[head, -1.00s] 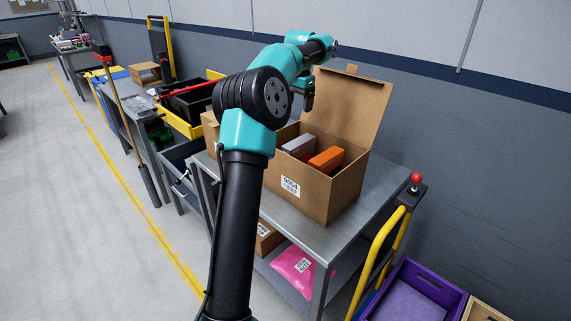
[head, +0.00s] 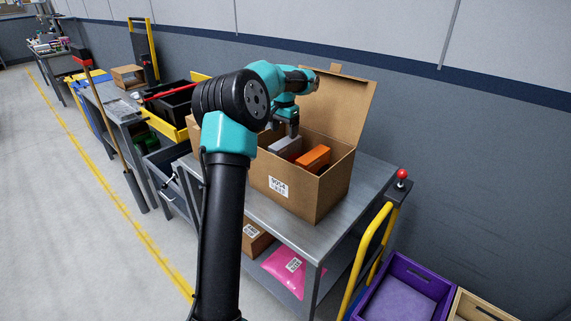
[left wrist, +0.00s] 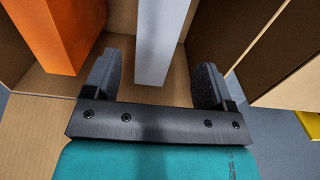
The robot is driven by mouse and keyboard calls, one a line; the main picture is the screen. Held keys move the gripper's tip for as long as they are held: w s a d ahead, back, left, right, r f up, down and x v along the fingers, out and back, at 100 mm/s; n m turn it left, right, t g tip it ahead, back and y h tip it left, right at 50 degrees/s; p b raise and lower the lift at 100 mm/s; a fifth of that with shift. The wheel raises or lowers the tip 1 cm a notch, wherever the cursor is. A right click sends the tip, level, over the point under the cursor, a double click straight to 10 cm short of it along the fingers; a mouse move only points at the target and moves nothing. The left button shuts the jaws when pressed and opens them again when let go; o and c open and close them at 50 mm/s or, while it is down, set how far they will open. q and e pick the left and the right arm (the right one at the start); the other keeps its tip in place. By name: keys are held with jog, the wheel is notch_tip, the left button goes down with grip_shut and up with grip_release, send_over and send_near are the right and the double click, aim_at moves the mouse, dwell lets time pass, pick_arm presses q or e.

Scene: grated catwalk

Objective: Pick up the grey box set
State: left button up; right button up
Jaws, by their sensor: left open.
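The grey box (head: 286,148) stands in an open cardboard carton (head: 312,197), beside an orange box (head: 313,158). In the left wrist view the grey box (left wrist: 159,40) shows as a narrow upright shape, and the orange box (left wrist: 55,32) is to its left. My left gripper (head: 291,132) is over the carton, just above the grey box. In the left wrist view its open fingers (left wrist: 157,72) lie on either side of the grey box, with gaps, and hold nothing. My right gripper is not in view.
The carton's raised flap (head: 345,105) stands behind the boxes. The carton rests on a grey metal cart (head: 365,190). A purple crate (head: 440,292) and a yellow-handled trolley (head: 367,250) are at the lower right. A pink package (head: 285,268) lies on the lower shelf.

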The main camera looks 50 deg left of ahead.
aim_at(285, 141)
pick_arm(q)
jog(key=shift+f, duration=1.15)
jog(key=shift+f, duration=0.1)
jog(key=shift+w+d+f, duration=0.1)
jog(key=shift+f, duration=1.15)
jog(key=shift+d+f, duration=0.1)
jog(key=shift+f, duration=1.15)
jog(key=shift+c, duration=0.3)
grip_shut()
